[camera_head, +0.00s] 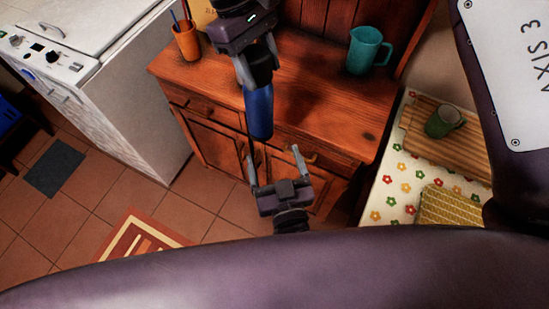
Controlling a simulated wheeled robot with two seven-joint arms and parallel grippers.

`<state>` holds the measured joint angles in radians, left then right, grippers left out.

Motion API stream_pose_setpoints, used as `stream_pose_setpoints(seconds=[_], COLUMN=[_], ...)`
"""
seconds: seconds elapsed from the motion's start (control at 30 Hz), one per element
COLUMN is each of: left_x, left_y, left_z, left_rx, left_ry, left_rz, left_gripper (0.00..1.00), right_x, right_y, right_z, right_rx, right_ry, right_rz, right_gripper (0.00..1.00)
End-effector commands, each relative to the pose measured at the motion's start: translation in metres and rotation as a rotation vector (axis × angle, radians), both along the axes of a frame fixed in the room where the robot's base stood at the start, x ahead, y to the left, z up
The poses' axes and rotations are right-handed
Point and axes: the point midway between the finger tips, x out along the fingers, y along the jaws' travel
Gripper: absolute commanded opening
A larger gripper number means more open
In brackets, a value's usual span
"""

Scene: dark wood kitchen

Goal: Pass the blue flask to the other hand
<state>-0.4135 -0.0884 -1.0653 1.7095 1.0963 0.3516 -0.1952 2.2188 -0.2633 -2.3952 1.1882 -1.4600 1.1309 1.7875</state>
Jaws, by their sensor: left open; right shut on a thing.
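The blue flask (259,112) hangs upright in the middle of the head view, in front of the wooden cabinet. My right gripper (257,77) comes from the top and is shut on the upper part of the flask; its fingers hide the flask's top. My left gripper (273,168) is below the flask, its two fingers spread apart and pointing up. It is empty. The flask's lower end is just above the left fingertips, and a small gap shows between them in the picture.
The wooden cabinet (310,108) stands behind, with an orange cup (186,41) and a teal pitcher (367,51) on top. A flowered table (395,187) at right holds a striped board (465,153) and a green mug (443,121). A white stove (110,80) is at left.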

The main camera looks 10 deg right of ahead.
Motion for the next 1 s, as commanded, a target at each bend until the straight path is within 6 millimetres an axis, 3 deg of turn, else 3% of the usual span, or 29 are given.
stream_pose_setpoints(seconds=[0.17, 0.7, 1.0], left_x=[0.011, 0.103, 0.118], left_y=[0.002, 0.013, 0.015], left_z=[0.008, 0.007, 0.006], left_rx=[-0.009, -0.007, -0.009], left_ry=[-0.013, -0.011, -0.009], left_rz=[0.011, 0.009, 0.009], left_gripper=[0.81, 0.81, 0.81], right_x=[0.000, 0.000, 0.000], right_y=[0.000, 0.000, 0.000], right_z=[0.001, 0.001, 0.001], right_rx=[0.000, 0.000, 0.000], right_ry=[-0.001, -0.001, -0.001], right_rz=[-0.001, -0.001, -0.001], right_gripper=[0.00, 0.00, 0.00])
